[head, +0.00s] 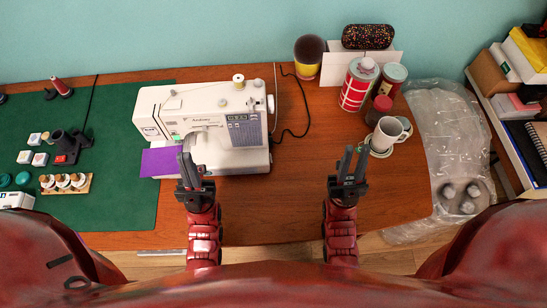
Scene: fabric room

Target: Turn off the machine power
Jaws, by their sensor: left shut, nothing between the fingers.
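The white sewing machine (165,101) stands on the wooden table, left of centre, with a purple cloth (160,162) under its needle area. A panel of buttons and a small display is on its front right. I cannot make out a power switch on it. A black cord (303,107) runs from behind its right side. My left gripper (183,157) is shut and empty, in front of the machine's left part, overlapping it in the view; I cannot tell whether it touches. My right gripper (354,150) is open and empty over the table, right of the machine.
A white mug (385,134), cans and a dark jar stand right of my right gripper. Table between machine and mug is mostly clear.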

